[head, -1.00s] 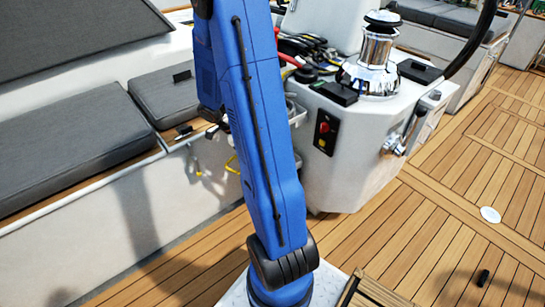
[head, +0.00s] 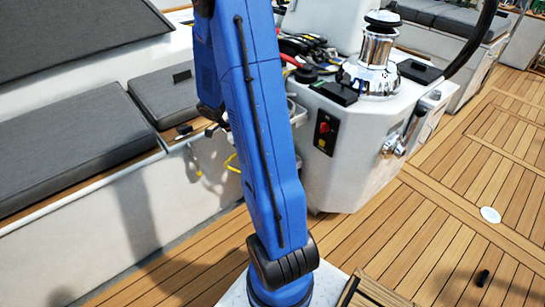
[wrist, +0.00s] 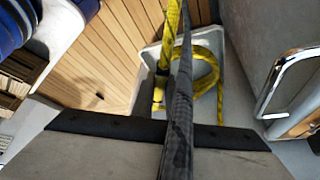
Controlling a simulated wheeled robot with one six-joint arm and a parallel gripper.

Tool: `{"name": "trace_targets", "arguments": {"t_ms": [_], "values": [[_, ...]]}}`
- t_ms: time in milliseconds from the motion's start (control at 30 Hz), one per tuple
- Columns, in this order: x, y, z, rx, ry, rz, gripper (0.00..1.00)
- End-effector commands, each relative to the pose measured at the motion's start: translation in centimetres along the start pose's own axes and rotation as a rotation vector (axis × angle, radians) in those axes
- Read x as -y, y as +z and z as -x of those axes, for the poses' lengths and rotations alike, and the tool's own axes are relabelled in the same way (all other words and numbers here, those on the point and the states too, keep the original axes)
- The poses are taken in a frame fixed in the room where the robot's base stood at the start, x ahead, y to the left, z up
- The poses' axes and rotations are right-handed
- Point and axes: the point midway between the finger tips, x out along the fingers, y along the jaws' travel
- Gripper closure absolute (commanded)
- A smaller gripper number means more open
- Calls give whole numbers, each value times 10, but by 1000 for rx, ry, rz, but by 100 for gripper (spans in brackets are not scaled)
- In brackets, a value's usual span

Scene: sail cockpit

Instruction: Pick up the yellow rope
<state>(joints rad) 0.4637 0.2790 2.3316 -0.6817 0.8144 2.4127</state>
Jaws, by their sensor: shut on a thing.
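The yellow rope (wrist: 205,70) shows in the wrist view, with a loop in an open white pocket (wrist: 149,70) and a strand rising out of the top of the frame. My gripper (wrist: 184,45) appears as a narrow dark strip down the middle, shut, with the yellow strand right against its upper part. The exact contact point is hard to see. In the head view a bit of the yellow rope (head: 232,162) shows just left of my blue arm. The arm hides my gripper there.
A white console (head: 350,165) with a chrome winch (head: 377,50) stands right of my arm. Grey cushions (head: 70,140) line the bench at left. A chrome handle (wrist: 283,75) is at the right in the wrist view. The teak deck (head: 440,230) is mostly clear.

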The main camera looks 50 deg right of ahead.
Motion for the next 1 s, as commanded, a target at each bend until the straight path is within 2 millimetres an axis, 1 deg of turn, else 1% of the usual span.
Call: {"name": "trace_targets", "arguments": {"t_ms": [433,867,1000], "values": [[0,-9,16,0,-1,0,100],[0,-11,19,-1,0,0,100],[0,-14,25,0,-1,-2,100]]}}
